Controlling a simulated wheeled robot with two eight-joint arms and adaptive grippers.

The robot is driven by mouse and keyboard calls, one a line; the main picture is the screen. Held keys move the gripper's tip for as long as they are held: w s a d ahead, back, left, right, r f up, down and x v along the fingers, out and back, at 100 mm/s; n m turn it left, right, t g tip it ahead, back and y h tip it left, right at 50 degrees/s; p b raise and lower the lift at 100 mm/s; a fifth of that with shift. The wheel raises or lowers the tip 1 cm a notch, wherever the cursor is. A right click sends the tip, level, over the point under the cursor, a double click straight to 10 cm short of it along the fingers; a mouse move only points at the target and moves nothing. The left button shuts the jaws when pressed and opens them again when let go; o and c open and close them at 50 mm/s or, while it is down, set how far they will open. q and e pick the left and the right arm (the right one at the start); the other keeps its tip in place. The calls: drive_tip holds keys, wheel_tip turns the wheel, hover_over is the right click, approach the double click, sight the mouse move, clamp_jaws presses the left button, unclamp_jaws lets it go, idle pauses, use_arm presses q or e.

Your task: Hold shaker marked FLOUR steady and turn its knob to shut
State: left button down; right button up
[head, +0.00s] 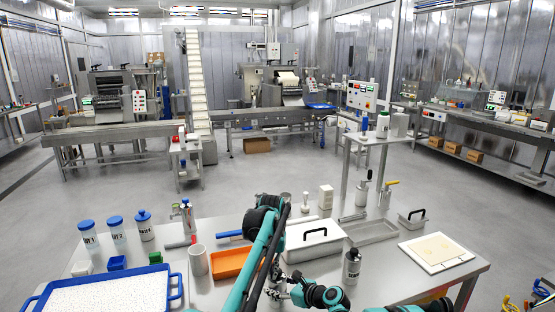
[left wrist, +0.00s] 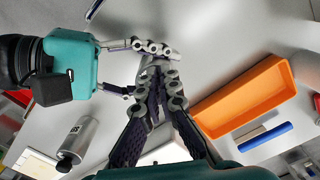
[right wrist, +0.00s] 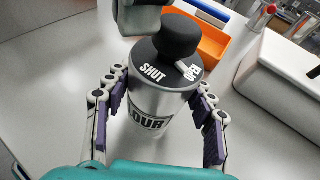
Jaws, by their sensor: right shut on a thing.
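The FLOUR shaker (right wrist: 152,112) is a metal cylinder with a black lid in the right wrist view. Its round black knob (right wrist: 179,36) stands on top. SHUT is printed on the lid's left part and OPEN on the right, with a pale pointer beside OPEN. My right gripper (right wrist: 165,112) is shut around the body, one finger on each side, and the shaker looks upright. My left gripper's fingers (left wrist: 160,68) come together in the left wrist view, close to my right gripper's fingers (left wrist: 150,47).
An orange tray (head: 229,264) and a white lidded box (head: 315,241) stand near the grippers. Another labelled shaker (head: 351,267) stands to the right. Blue-lidded jars (head: 116,230) and a blue-rimmed tray (head: 105,295) are at left. Bare tabletop shows around the FLOUR shaker.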

use_arm(q)
drive_tip(key=shift+a, duration=0.15)
wheel_tip(320, 180, up, 6)
drive_tip(key=shift+s, duration=0.3)
idle(0.5)
drive_tip(key=shift+a, duration=0.1)
drive_tip(key=shift+d+f, duration=0.45)
drive_tip(key=shift+f, duration=0.55)
drive_tip(key=shift+d+f, duration=0.5)
drive_tip(key=shift+f, duration=0.5)
drive_tip(key=shift+d+f, duration=0.45)
drive_tip(key=shift+f, duration=0.55)
drive_tip(key=shift+w, duration=0.15)
drive_tip(key=shift+a, duration=0.5)
